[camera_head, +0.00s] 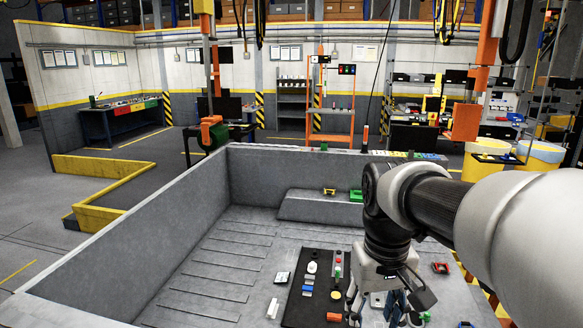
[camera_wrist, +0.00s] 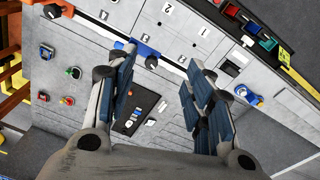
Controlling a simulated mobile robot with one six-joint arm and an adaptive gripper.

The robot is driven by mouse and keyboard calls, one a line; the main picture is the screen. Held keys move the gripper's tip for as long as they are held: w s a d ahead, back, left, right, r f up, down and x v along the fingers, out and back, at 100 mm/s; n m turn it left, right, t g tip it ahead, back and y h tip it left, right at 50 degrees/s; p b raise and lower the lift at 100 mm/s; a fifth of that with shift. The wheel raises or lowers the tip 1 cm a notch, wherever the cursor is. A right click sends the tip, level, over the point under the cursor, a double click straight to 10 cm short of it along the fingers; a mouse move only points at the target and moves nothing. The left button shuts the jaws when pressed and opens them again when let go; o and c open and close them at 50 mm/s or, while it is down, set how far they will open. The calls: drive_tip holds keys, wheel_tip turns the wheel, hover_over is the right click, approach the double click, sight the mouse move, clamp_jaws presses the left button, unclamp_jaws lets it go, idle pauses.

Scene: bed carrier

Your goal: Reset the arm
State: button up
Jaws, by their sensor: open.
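My gripper (camera_head: 392,308) hangs from my arm over the right side of the grey bed in the head view, pointing down. Its tips are partly cut off by the lower edge. In the wrist view its two blue-padded fingers (camera_wrist: 162,100) stand wide apart. Nothing is gripped between them. A dark panel (camera_wrist: 150,103) with small parts shows beyond and between the fingers. In the head view the black board (camera_head: 305,308) with several small parts lies on the bed floor, left of my gripper.
The grey bed wall (camera_head: 185,225) encloses the floor on the left and back. A green part (camera_head: 356,196) and a yellow part (camera_head: 329,191) sit on the rear step. A red part (camera_head: 440,268) lies right of my gripper. The left bed floor (camera_head: 225,265) is clear.

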drive_tip(key=s+f+t+b, duration=0.2)
drive_tip(key=s+f, duration=0.1)
drive_tip(key=s, duration=0.5)
drive_tip(key=s+f+m+t+b, duration=0.1)
drive_tip(key=s+f, duration=0.3)
drive_tip(key=s, duration=0.4)
drive_tip(key=shift+s+f+t+b, duration=0.2)
drive_tip(key=shift+f+t+b, duration=0.1)
drive_tip(key=shift+t+b, duration=0.3)
drive_tip(key=shift+d, duration=0.1)
